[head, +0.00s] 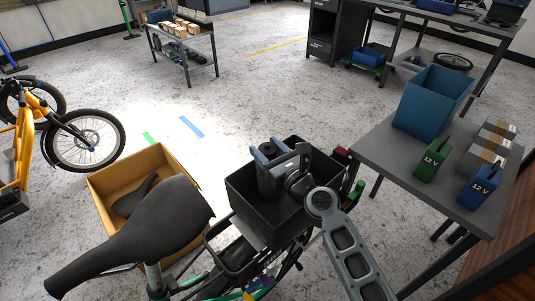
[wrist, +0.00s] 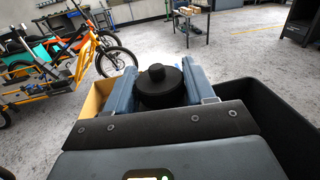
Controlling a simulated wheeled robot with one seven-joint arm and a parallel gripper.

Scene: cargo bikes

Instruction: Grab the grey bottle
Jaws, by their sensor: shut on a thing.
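The bottle, very dark grey with a round black cap, stands between the fingers of my gripper in the wrist view (wrist: 160,88). Both blue-grey fingers press on its sides. In the head view my gripper (head: 267,155) is over the black crate (head: 243,208) on the rear of a bike, and the dark body of the bottle (head: 267,182) shows below the fingers. The bottle looks upright. Its lower end is inside or just above the crate, and I cannot tell whether it touches the floor of it.
A black saddle (head: 140,230) and an open cardboard box (head: 110,180) lie left of the crate. A grey table (head: 385,155) at the right bears a blue bin (head: 430,100), green and blue 12 V batteries and small boxes. A yellow bike (head: 40,125) stands left. Open floor lies behind.

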